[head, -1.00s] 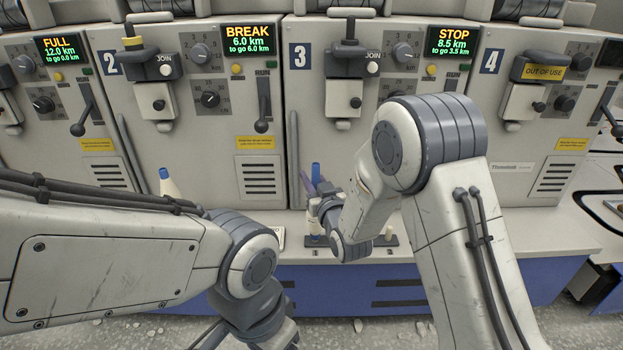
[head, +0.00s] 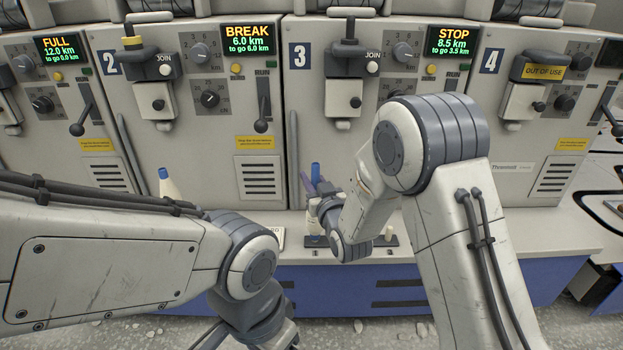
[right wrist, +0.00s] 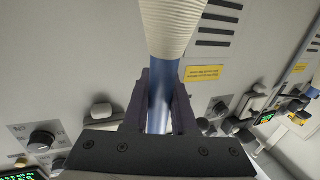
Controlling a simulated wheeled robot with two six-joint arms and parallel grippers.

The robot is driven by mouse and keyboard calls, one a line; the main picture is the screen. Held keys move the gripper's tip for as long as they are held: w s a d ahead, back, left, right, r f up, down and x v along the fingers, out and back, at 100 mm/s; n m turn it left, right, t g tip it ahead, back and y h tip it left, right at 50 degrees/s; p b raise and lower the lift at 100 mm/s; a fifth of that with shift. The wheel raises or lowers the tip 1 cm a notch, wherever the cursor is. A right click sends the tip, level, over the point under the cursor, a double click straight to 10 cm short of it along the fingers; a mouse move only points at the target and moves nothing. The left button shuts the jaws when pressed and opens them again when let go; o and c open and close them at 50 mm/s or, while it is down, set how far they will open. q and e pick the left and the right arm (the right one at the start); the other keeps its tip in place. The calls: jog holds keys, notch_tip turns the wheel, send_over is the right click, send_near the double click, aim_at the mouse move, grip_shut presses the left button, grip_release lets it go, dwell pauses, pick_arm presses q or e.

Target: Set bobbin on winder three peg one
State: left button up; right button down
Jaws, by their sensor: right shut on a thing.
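My right gripper (head: 322,204) is shut on a bobbin in front of winder three (head: 355,110). The bobbin's blue tube top (head: 315,172) sticks up above the fingers. In the right wrist view the fingers grip the blue tube (right wrist: 158,110), with cream yarn (right wrist: 172,28) beyond them. In the head view the bobbin's lower end is just above or at the dark peg plate (head: 370,241); contact cannot be told. A short cream peg (head: 389,233) stands free on the plate's right. My right wrist hides the plate's middle.
Another blue-topped cream bobbin (head: 167,184) stands at left behind my left arm. Winder three's screen (head: 453,40) reads STOP; winder four has an OUT OF USE tag (head: 544,72). The ledge (head: 500,235) to the right is clear.

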jog(key=shift+f+b, duration=0.55)
jog(key=shift+f, duration=0.05)
jog(key=c, duration=1)
grip_release()
jog(key=shift+r, duration=0.1)
jog(key=p+v, duration=0.2)
jog(key=v, duration=0.9)
jog(key=shift+a, duration=0.1)
